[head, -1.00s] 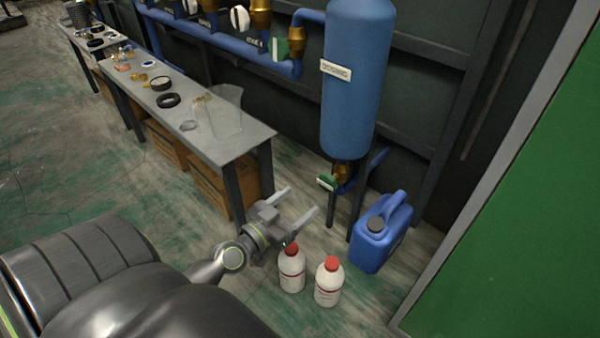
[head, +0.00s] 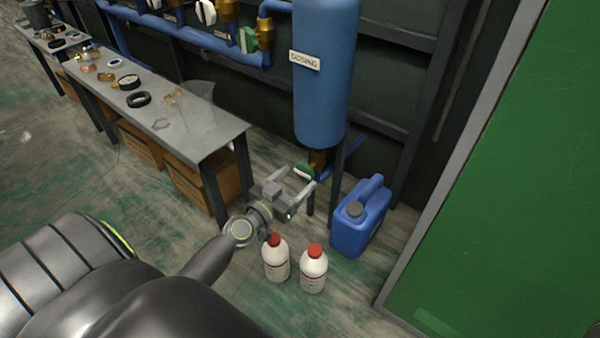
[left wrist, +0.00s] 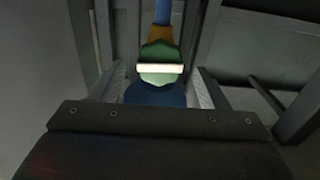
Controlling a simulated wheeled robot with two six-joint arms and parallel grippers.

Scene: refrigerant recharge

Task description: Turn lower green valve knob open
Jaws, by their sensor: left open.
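The lower green valve knob (head: 304,171) sits under the blue dosing tank (head: 322,75), beside a brass fitting (head: 318,158). In the left wrist view the green knob (left wrist: 161,73) has a pale bar lying level across it. My left gripper (head: 299,176) is open, with its fingertips close to the knob. In the left wrist view my left gripper (left wrist: 161,84) has one finger on each side of the knob, with gaps between. I cannot tell how deep the knob lies between the fingers. My right gripper is not in view.
Two white bottles with red caps (head: 313,270) and a blue jerrycan (head: 360,220) stand on the floor near my left gripper. A grey workbench (head: 208,140) is to the left. Another green valve (head: 248,40) is higher up on the pipe. A green panel (head: 500,190) fills the right.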

